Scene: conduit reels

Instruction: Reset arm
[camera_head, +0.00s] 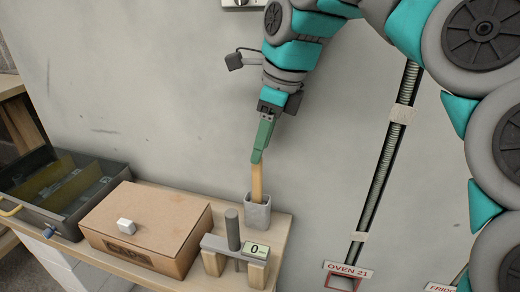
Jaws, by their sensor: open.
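My arm comes down from the upper right. My gripper (259,155), with green fingers seen nearly edge-on, points down above a small grey square holder (257,215). A tan stick-like piece (257,182) stands upright in the holder. Its top is right at my fingertips. The fingers overlap in this view, so the gap between them is hidden. I cannot tell whether they touch the stick or stand around it.
A cardboard box (125,209) with a white knob and a small press-like device (247,250) reading 0 share the wooden bench. A dark divided tray (117,171) is at left. A conduit (384,158) runs down the wall to the "OVEN 21" sign (348,271).

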